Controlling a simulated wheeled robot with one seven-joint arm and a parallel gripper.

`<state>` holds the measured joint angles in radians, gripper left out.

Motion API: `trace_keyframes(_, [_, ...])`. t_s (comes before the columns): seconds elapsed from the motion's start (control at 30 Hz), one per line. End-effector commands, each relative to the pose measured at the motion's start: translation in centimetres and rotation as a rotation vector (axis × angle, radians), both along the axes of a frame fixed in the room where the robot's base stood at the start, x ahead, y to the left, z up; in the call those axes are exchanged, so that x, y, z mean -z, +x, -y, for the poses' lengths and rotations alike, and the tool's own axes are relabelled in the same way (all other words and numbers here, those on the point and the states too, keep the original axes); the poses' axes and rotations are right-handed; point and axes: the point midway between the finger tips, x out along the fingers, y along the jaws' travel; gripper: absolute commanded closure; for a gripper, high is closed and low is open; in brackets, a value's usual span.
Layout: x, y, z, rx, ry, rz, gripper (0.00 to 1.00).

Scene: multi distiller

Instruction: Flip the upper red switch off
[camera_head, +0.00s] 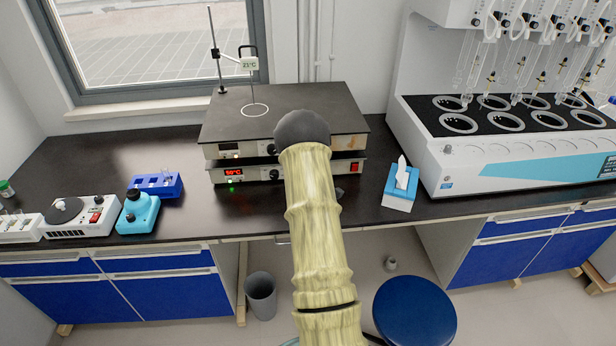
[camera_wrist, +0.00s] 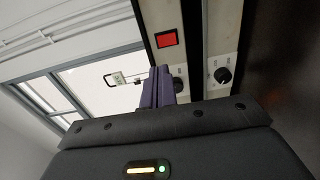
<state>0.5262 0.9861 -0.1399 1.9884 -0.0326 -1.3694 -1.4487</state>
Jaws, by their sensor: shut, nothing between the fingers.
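Two flat heating units are stacked on the bench, the upper unit (camera_head: 235,128) on the lower unit (camera_head: 262,170). In the wrist view, turned on its side, the upper unit's front panel (camera_wrist: 196,50) carries the upper red switch (camera_wrist: 166,39). My gripper (camera_wrist: 160,70) is shut and empty, its purple fingertips just below that switch in the picture; I cannot tell if they touch the panel. In the head view my arm hides the gripper and this switch. The lower unit's red switch (camera_head: 355,168) shows right of my arm, and its display (camera_head: 233,172) is lit red.
A tissue box (camera_head: 400,188) and a large white apparatus (camera_head: 430,155) stand to the right. A teal device (camera_head: 138,212) and blue rack (camera_head: 158,186) are left.

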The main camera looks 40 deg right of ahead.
Motion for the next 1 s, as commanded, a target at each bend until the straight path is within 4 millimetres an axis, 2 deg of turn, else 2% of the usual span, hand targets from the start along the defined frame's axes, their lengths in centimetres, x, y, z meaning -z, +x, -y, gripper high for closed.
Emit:
trace_keyframes(0.1, [0.1,-1.5,-1.0,-0.001,0.001,-0.002,1.0])
trace_keyframes(0.3, [-0.2,-2.9,-1.9,0.001,0.0,-0.001,1.0])
trace_keyframes(0.87, [-0.2,-3.3,-1.6,0.007,0.0,-0.001,1.0])
trace_keyframes(1.0, [-0.5,-3.0,-2.1,0.003,0.035,-0.002,1.0])
